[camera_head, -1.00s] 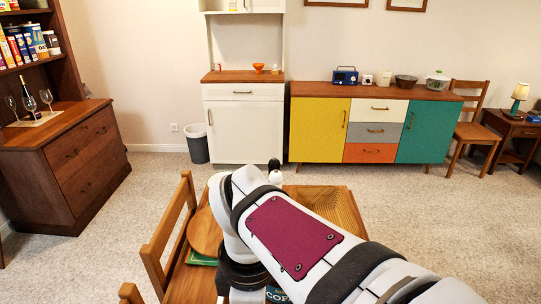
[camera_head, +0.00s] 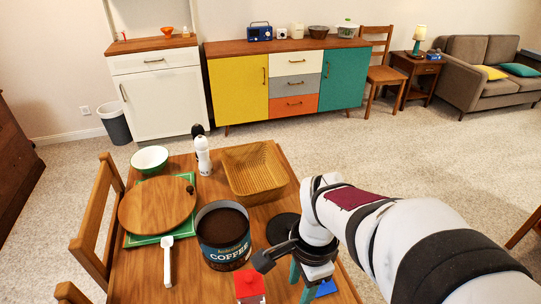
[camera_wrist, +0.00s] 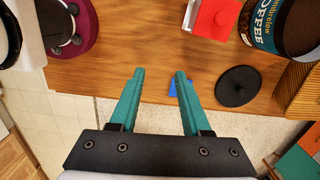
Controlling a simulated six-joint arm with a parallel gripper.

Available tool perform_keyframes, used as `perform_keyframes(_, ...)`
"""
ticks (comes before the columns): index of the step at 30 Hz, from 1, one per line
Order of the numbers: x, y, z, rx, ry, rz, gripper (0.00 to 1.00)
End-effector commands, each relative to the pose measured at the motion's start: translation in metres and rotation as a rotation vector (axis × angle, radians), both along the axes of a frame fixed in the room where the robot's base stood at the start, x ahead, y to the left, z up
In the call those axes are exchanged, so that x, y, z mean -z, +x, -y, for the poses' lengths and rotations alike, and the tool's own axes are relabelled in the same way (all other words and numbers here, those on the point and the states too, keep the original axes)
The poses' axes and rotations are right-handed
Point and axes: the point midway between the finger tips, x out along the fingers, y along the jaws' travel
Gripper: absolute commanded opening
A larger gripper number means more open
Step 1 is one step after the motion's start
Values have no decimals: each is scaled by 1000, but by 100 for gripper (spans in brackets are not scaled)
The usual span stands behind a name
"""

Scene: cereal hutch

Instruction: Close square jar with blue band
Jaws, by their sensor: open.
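My gripper (camera_wrist: 160,72) has two teal fingers spread apart with nothing between them. In the head view my gripper (camera_head: 301,284) points down near the table's right front part. A small flat blue piece (camera_wrist: 182,87) lies on the table near the right fingertip; it also shows in the head view (camera_head: 326,288).
An open coffee tin (camera_head: 223,256) stands behind the red-topped container. A black disc (camera_wrist: 238,86) lies nearby. A wicker basket (camera_head: 253,196), a white bottle (camera_head: 203,160), a round wooden board (camera_head: 157,210), a white scoop (camera_head: 167,262) and a green bowl (camera_head: 150,158) crowd the table (camera_head: 205,285).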

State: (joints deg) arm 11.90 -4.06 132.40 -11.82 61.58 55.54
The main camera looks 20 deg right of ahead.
Motion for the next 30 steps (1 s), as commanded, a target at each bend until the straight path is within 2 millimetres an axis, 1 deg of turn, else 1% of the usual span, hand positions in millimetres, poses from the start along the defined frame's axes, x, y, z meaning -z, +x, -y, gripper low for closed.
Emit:
perform_keyframes(1, 18, 21, 22, 222, -15, -24, 47)
perform_keyframes(2, 30, 33, 35, 367, -25, -30, 47)
perform_keyframes(3, 45, 47, 53, 544, -37, -34, 47)
perform_keyframes(4, 56, 55, 64, 662, -44, -37, 47)
perform_keyframes(6, 78, 68, 86, 881, -54, -38, 47)
perform_keyframes(9, 96, 77, 103, 1056, -61, -37, 47)
perform_keyframes(12, 103, 79, 107, 1102, -63, -35, 47)
perform_keyframes(24, 138, 78, 105, 1098, -63, -37, 47)
perform_keyframes(30, 144, 78, 105, 1097, -62, -36, 47)
